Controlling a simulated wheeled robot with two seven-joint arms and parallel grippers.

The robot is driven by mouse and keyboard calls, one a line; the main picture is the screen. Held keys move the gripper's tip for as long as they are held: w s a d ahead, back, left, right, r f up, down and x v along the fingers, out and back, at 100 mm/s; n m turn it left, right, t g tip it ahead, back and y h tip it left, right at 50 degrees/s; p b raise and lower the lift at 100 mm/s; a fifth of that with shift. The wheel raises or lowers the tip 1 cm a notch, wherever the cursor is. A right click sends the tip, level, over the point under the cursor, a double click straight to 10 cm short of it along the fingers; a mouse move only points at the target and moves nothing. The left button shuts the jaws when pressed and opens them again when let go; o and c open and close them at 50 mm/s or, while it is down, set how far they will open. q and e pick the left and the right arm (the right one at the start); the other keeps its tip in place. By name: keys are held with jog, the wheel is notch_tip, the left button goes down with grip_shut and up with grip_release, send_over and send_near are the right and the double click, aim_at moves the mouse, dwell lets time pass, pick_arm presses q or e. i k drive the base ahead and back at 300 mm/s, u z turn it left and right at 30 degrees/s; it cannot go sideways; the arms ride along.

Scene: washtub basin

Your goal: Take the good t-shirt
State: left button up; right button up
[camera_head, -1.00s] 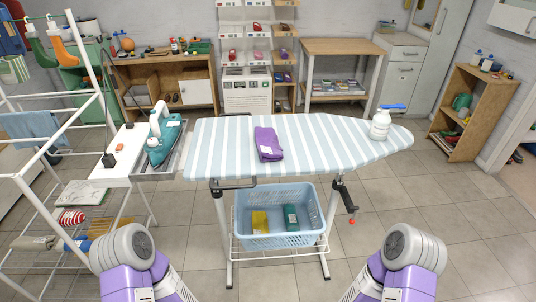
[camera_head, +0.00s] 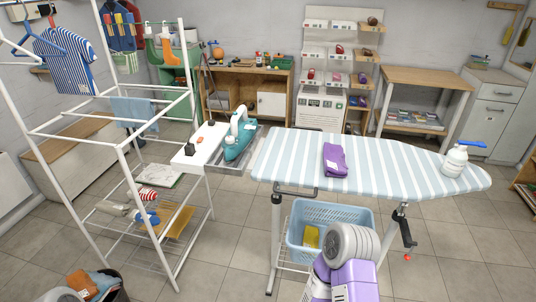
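A blue-and-white striped t-shirt (camera_head: 65,60) hangs on a blue hanger at the upper left, above the white drying rack (camera_head: 125,152). A folded purple cloth (camera_head: 335,160) with a small white label lies on the striped ironing board (camera_head: 400,170); I cannot tell whether it is a t-shirt. My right arm shows at the bottom, right of centre, in front of the laundry basket. A small grey part of my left arm seems to show at the lower left edge. Neither gripper is in view.
A teal iron (camera_head: 239,140) stands at the board's left end, and a white spray bottle (camera_head: 455,160) at its right. A blue basket (camera_head: 290,238) sits below. A dark bin of clothes (camera_head: 108,286) stands at the lower left. Tiled floor (camera_head: 228,235) is free between rack and board.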

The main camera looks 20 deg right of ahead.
aim_at(334, 163)
jog(key=u, duration=0.8)
jog(key=i, duration=1.1)
jog(key=z, duration=0.8)
